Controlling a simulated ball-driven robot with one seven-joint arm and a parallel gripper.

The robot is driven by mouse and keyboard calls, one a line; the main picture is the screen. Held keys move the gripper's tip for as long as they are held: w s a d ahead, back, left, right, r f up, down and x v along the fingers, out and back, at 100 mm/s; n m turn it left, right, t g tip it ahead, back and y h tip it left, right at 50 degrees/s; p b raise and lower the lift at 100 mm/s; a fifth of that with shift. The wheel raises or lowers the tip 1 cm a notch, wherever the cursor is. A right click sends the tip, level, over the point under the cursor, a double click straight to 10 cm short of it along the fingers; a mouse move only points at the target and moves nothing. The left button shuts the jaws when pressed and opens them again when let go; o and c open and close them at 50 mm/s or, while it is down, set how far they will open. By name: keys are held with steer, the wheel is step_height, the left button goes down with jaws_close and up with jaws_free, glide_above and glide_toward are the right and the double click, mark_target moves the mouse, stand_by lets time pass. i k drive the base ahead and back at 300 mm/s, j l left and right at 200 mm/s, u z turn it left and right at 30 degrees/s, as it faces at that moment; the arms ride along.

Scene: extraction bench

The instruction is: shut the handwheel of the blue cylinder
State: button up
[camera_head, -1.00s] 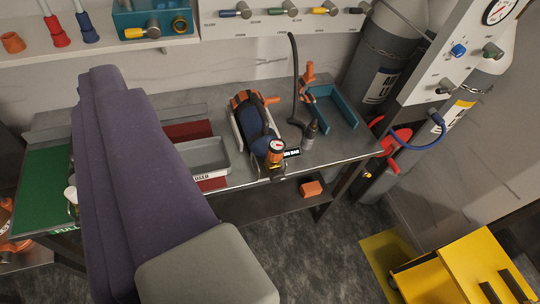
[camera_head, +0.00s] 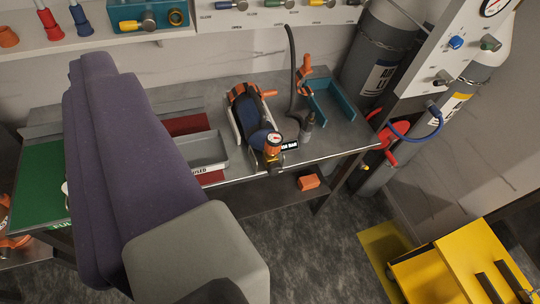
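The blue cylinder (camera_head: 249,113) lies on the metal bench in a holder with pale sides and orange parts. A small black sign ending in BAR (camera_head: 289,146) is beside the gauge. My purple and grey arm fills the left and lower middle of the view. My gripper's fingers do not show.
A grey tray (camera_head: 211,152) is left of the cylinder. A black hose (camera_head: 292,75), an orange clamp-like part (camera_head: 304,82) and a teal holder (camera_head: 333,106) are to its right. Grey cylinders (camera_head: 375,50) stand by the wall. A yellow cart (camera_head: 455,270) is at lower right. Grey floor is bare before the bench.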

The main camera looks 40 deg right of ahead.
mark_target(274, 169)
steer(key=l+z, duration=1)
steer(key=i+j, duration=0.05)
